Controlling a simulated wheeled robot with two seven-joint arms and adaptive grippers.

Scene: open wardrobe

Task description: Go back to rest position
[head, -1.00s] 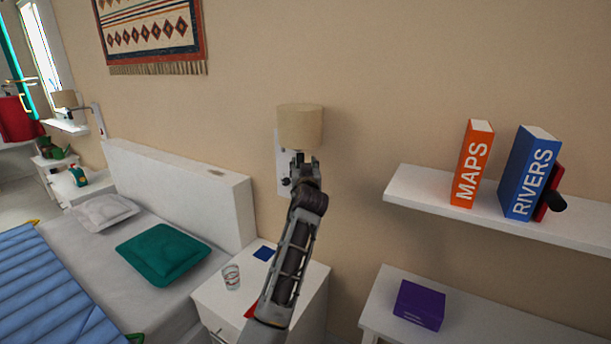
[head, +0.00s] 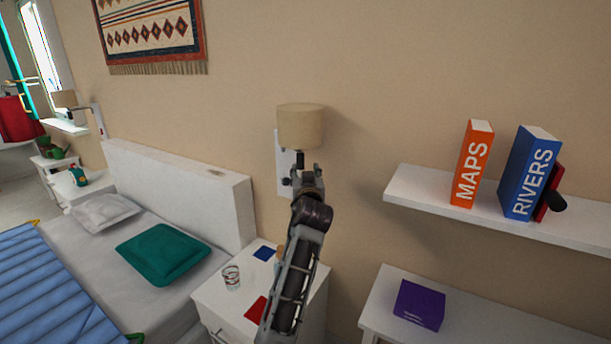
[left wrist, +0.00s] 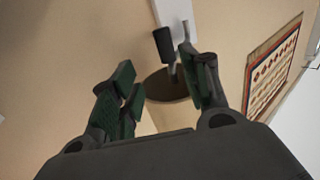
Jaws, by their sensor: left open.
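My left arm reaches up over the nightstand (head: 215,299) in the head view. Its gripper (head: 308,172) is just below and slightly right of the beige wall lamp (head: 300,127). In the left wrist view the two dark green-padded fingers (left wrist: 160,85) stand apart with nothing held between them. The lamp's dark round underside (left wrist: 168,84) and a black cylinder (left wrist: 163,43) on its white wall plate (left wrist: 174,12) show beyond the fingers. Whether a finger touches the lamp fitting I cannot tell. My right gripper is in neither view.
A glass (head: 231,277), a blue square (head: 264,253) and a red square (head: 256,309) lie on the nightstand. The shelf (head: 415,191) at right holds an orange MAPS book (head: 472,165) and a blue RIVERS book (head: 531,173). A purple box (head: 419,304) sits below. The bed is at left.

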